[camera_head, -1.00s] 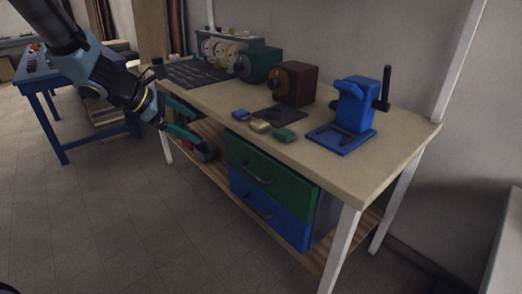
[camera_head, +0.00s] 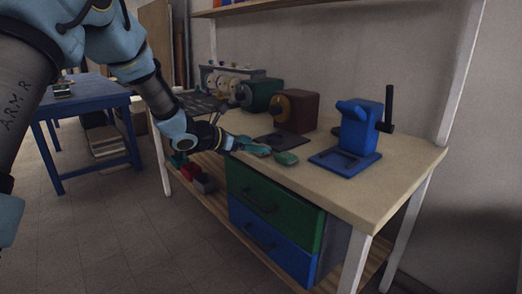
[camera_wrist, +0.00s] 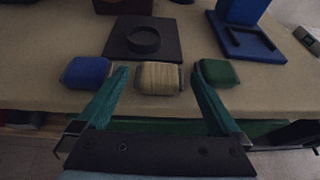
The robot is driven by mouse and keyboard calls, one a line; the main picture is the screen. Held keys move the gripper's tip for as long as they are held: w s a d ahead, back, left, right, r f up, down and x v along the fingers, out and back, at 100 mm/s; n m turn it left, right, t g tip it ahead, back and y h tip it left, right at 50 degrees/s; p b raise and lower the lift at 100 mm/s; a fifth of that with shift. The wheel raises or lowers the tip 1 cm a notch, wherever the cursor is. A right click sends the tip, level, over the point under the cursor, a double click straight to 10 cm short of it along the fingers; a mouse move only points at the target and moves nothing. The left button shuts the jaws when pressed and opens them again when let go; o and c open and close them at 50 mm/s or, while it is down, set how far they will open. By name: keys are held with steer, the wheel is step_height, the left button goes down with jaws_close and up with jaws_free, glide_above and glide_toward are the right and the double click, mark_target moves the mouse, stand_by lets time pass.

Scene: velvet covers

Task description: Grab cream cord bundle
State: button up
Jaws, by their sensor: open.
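The cream cord bundle (camera_wrist: 159,78) lies on the tabletop in the wrist view, between a blue bundle (camera_wrist: 87,72) on its left and a green bundle (camera_wrist: 216,72) on its right. My gripper (camera_wrist: 160,82) is open, with its teal fingers pointing at the table on either side of the cream bundle. The left finger tip shows in the gap beside the blue bundle, and the right one beside the green bundle. I cannot tell whether they touch anything. In the head view my gripper (camera_head: 268,150) is over the table's front edge and hides the cream and blue bundles; the green bundle (camera_head: 286,158) shows.
A dark plate with a round ring (camera_wrist: 144,40) lies just behind the bundles. A blue vise-like device (camera_head: 357,135) stands to the right on the workbench (camera_head: 395,165). A brown machine (camera_head: 296,108) and a green one (camera_head: 262,94) stand behind. Green and blue drawers hang below the top.

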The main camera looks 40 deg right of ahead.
steer(key=shift+x, duration=1.95)
steer(key=shift+a+f, duration=0.1)
steer(key=shift+f, duration=0.1)
steer(key=c, duration=1.1)
steer(key=shift+o, duration=0.2)
